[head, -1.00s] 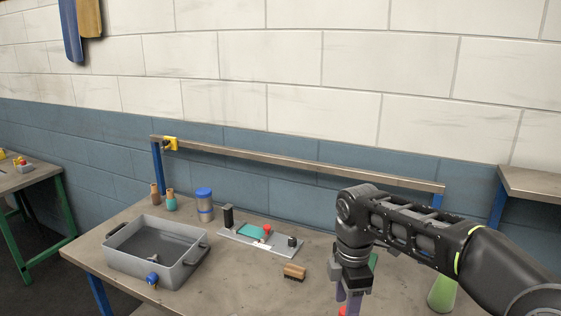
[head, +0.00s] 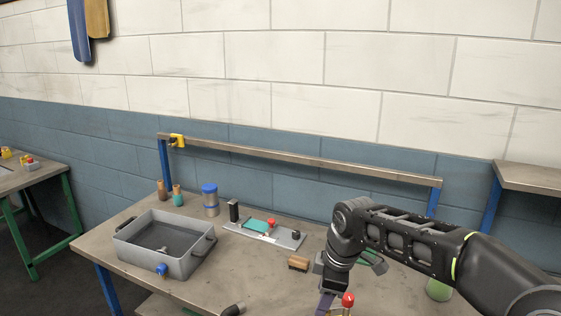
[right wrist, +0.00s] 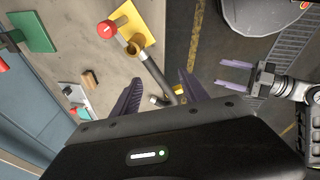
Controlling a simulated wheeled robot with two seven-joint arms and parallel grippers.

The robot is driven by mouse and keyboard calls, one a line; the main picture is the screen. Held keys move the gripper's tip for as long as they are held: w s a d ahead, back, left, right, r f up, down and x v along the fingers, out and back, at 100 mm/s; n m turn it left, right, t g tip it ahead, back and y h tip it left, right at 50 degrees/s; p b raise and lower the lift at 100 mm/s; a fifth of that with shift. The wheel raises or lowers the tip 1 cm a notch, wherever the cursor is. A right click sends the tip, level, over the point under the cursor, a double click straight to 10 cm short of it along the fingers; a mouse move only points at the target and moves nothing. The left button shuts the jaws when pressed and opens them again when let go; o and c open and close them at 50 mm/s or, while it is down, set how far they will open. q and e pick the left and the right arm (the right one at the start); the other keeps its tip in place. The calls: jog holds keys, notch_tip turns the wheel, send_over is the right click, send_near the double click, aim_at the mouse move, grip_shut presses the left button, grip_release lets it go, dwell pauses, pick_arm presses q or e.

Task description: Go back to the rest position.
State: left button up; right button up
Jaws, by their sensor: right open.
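My right gripper (head: 327,303) is low over the front right of the workbench (head: 215,285), partly cut off by the picture's bottom edge. In the right wrist view its two purple fingers (right wrist: 160,95) are spread apart. A metal pipe (right wrist: 155,72) shows between them; I cannot tell how far it is from the fingers. A red knob (right wrist: 107,29) and a yellow plate (right wrist: 140,22) are at the pipe's upper end. The red knob also shows beside the gripper in the head view (head: 348,299). My left gripper (right wrist: 235,77) shows in the right wrist view, fingers apart and empty.
On the bench are a grey basin (head: 190,265), a blue-lidded jar (head: 210,201), two small bottles (head: 177,196), a fixture plate with a teal piece (head: 259,225) and a brush (head: 299,264). A rail (head: 300,160) runs behind. A green flask (head: 439,290) is near my right arm.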

jog(key=s+a+f+m+t+y, duration=0.1)
jog(key=a+f+m, duration=0.2)
jog(key=f, duration=0.4)
jog(key=a+f+m+y, duration=0.2)
jog(key=a+f+m, duration=0.15)
jog(key=f, duration=0.25)
jog(key=s+f+m, duration=0.5)
jog(key=s+f, duration=0.1)
jog(key=f, duration=0.5)
pick_arm(q)
jog(key=s+f+n+g+y, duration=0.1)
jog(key=s+f+n+g, duration=1.1)
jog(key=s, duration=0.5)
notch_tip(320, 180, down, 2)
jog(key=d+n, duration=0.1)
jog(key=n, duration=0.2)
jog(key=shift+n+g+y, duration=0.3)
jog(key=shift+n+y, duration=0.1)
pick_arm(e)
jog(key=s+d+f+m+g, duration=0.1)
jog(key=s+d+f+m, duration=0.1)
jog(key=s+f, duration=0.4)
jog(key=s+d+f+m+g, duration=0.1)
jog(key=s+f+m, duration=0.3)
jog(key=s, duration=1.3)
notch_tip(320, 180, down, 3)
jog(key=shift+d+f+g+h, duration=0.1)
jog(key=shift+d+g+h, duration=0.25)
jog(key=shift+d, duration=0.35)
